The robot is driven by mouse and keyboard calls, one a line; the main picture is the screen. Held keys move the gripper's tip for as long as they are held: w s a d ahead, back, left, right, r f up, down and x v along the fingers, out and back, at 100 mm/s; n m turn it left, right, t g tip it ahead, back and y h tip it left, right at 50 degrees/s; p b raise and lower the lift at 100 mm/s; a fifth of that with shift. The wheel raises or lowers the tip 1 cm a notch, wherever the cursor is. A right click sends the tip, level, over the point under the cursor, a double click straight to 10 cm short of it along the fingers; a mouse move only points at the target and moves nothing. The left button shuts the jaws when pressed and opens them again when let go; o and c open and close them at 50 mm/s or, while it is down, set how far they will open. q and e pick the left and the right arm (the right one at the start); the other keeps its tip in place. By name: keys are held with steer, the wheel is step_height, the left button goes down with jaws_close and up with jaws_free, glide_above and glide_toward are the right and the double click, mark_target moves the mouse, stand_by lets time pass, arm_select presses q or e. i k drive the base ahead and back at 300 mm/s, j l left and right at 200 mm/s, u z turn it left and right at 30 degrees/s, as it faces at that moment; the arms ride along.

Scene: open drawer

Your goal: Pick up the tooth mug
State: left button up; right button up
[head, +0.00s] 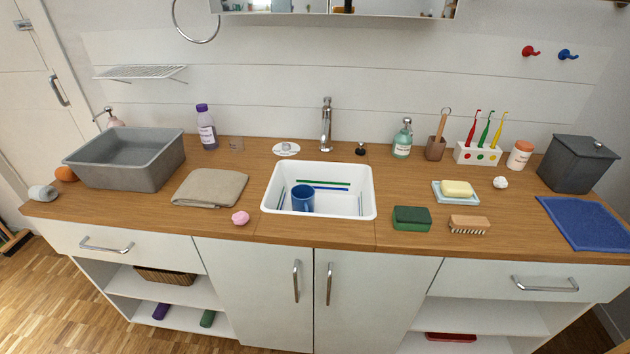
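The tooth mug appears to be the blue mug (302,198) inside the white sink basin (368,200) in the middle of the counter. It stands toward the left of the basin, with its rim at the top. The basin's front edge is just in front of it. Green and blue strips (325,186) show behind the mug in the basin. Neither of my grippers is in view.
A faucet (326,125) rises behind the basin. A folded beige towel (210,187) and a pink item (240,218) lie left of it. A green sponge (411,218) and a brush (468,225) lie right. Cabinet doors below are shut.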

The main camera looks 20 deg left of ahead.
mark_target(302, 196)
steer(key=i+j+z, duration=0.15)
steer(key=j+z, duration=0.25)
steer(key=j, duration=0.55)
steer(key=j+z, duration=0.4)
steer(key=j, duration=0.55)
